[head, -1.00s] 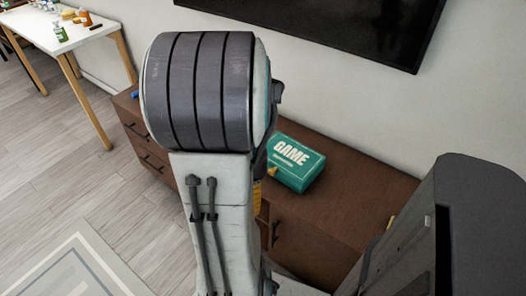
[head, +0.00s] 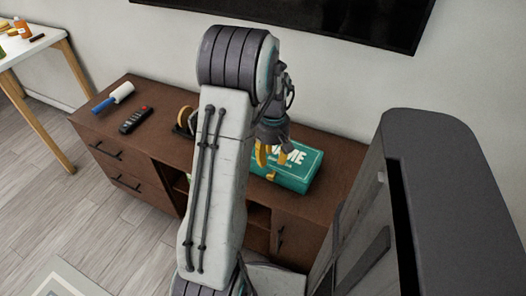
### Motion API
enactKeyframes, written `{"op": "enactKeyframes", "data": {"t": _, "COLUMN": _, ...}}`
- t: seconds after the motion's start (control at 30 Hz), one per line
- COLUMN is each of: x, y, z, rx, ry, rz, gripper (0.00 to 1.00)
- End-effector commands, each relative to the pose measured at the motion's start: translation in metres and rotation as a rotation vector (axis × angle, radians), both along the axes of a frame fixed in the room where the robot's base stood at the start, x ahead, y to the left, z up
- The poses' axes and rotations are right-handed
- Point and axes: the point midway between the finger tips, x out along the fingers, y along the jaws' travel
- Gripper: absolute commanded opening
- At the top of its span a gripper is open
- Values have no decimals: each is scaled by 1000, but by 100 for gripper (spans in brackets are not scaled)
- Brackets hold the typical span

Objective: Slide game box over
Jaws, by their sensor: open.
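The game box (head: 294,176) is a teal box with white "GAME" lettering, lying flat on the brown wooden cabinet (head: 340,160). My arm covers part of its left side. My gripper (head: 272,160), with yellow-orange fingers, is open at the left part of the box. The fingers overlap the box in the picture; I cannot tell whether they touch it.
On the cabinet's left part lie a black remote (head: 136,120) and a lint roller (head: 113,98) with a blue handle. A round yellowish object (head: 185,118) stands partly behind my arm. A white table (head: 25,45) is at far left, and a dark screen (head: 330,12) hangs above.

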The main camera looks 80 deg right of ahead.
Motion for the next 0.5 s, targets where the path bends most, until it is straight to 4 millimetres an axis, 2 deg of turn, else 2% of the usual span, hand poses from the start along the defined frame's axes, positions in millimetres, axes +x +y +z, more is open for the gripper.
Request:
{"op": "enactKeyframes", "data": {"t": 0.2, "x": 0, "y": -3, "z": 0, "rx": -16, "ry": -2, "rz": 236, "gripper": 36}}
{"op": "enactKeyframes", "data": {"t": 0.5, "x": 0, "y": -4, "z": 0, "rx": -18, "ry": -2, "rz": 379, "gripper": 36}}
